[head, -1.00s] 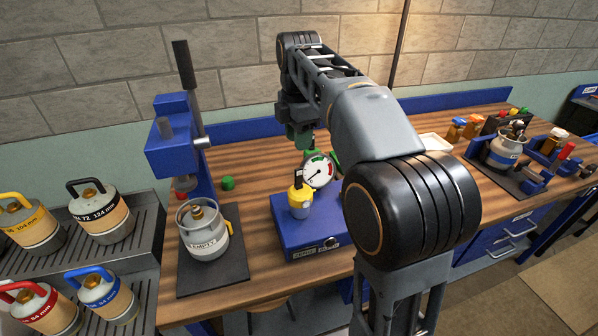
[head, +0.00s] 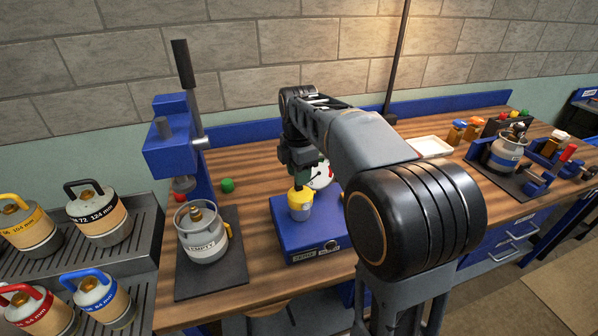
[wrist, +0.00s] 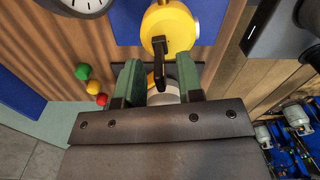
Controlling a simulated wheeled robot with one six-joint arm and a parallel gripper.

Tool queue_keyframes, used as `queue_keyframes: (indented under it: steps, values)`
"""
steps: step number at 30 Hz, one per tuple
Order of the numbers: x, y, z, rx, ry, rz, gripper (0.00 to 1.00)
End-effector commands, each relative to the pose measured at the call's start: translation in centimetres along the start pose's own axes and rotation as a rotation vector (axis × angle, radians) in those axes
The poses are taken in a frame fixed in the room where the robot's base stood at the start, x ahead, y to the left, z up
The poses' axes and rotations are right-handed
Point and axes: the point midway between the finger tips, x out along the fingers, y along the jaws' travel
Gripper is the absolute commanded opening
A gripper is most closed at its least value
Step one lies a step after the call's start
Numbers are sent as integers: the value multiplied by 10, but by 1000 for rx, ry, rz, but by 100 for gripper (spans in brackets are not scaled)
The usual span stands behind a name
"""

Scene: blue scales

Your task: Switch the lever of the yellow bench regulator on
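The yellow bench regulator (head: 300,205) stands on a blue box on the workbench. In the wrist view its round yellow body (wrist: 172,26) is at the top middle. Its black lever (wrist: 158,62) points down the picture towards my gripper. My gripper (wrist: 159,76) is open. Its two green fingers lie left and right of the lever's end, and I see a gap on both sides of it. In the head view my gripper (head: 301,168) hangs just above the regulator and hides the lever there. A white dial gauge (head: 321,176) beside the regulator is partly hidden by my arm.
A grey canister labelled EMPTY (head: 203,238) stands on a dark mat at the left, under a blue press (head: 171,140). Canisters with coloured handles (head: 99,215) fill the left rack. A white tray (head: 430,147) lies to the right.

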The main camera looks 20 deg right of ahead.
Motion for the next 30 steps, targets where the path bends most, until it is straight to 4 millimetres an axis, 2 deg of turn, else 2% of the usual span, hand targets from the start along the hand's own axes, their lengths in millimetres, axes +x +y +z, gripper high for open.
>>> queue_keyframes:
  steps: [2, 12, 23, 30]
  values:
    - [0, 0, 0, 0, 0, 0, 32]
    - [0, 0, 0, 0, 0, -1, 0]
    - [2, -1, 0, 0, 0, 19, 0]
    - [8, -7, 0, 1, -1, 141, 0]
